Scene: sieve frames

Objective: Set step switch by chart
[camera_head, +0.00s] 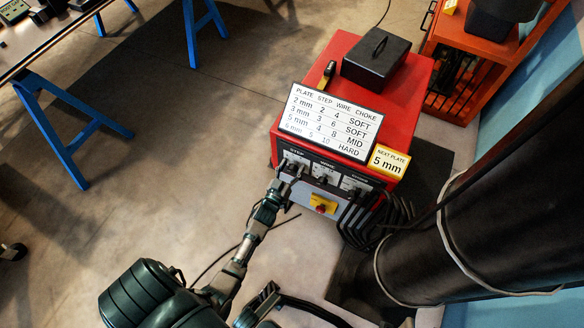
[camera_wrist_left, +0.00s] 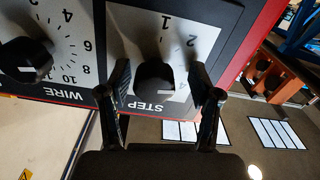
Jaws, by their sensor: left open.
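The red machine (camera_head: 347,70) carries a white chart (camera_head: 330,122) with plate, step, wire and choke columns. The chart's 5 mm row reads step 4, wire 8, MID. A yellow card (camera_head: 388,161) reads "NEXT PLATE 5 mm". My left gripper (camera_head: 291,169) is at the step switch on the panel's left. In the left wrist view, the black step knob (camera_wrist_left: 154,82) sits between the open fingers of my left gripper (camera_wrist_left: 160,68). Digits 1 and 2 show on its dial; the knob's pointer is not clear.
The wire knob (camera_wrist_left: 26,61) is close beside the step dial. Black cables (camera_head: 365,215) hang at the right. A thick dark column (camera_head: 480,190) stands at right. Blue trestles (camera_head: 60,120) stand far left; floor between is clear.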

